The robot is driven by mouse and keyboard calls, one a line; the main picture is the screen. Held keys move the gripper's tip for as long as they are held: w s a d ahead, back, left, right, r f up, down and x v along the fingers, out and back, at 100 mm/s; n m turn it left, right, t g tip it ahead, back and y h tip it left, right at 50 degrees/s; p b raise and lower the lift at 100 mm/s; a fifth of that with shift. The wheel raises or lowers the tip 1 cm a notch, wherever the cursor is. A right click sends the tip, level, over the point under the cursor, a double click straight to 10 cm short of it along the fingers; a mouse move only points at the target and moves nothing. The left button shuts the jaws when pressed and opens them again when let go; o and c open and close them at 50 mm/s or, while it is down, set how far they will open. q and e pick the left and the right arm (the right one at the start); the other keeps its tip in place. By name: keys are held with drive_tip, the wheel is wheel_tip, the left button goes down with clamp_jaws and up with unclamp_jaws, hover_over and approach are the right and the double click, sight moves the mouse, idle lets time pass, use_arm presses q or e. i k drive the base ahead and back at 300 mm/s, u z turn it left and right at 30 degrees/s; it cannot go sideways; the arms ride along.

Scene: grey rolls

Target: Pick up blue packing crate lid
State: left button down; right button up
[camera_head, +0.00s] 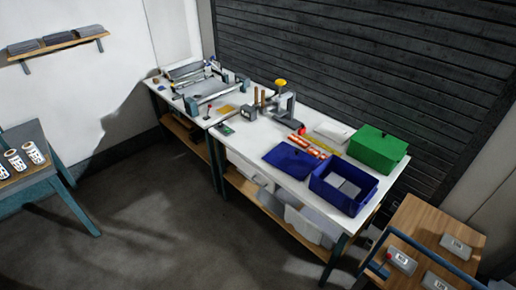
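The blue packing crate lid (290,159) lies flat on the white workbench, just left of the open blue crate (343,187). The crate has light grey contents inside. The lid looks unobstructed from above. Neither of my grippers shows in the head view, so their state and distance from the lid are hidden.
A green box (376,149) stands behind the blue crate on the white workbench (244,145). Red-and-white items and a yellow strip lie behind the lid. A wooden cart (410,225) carries several grey devices at the right. Open floor (150,225) lies in front.

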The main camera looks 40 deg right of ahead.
sight(297, 163)
drive_tip(key=u, duration=0.1)
drive_tip(key=i, duration=1.8)
drive_tip(key=z, duration=0.75)
drive_tip(key=i, duration=0.9)
drive_tip(key=z, duration=1.55)
drive_tip(key=i, duration=0.65)
drive_tip(key=z, duration=0.55)
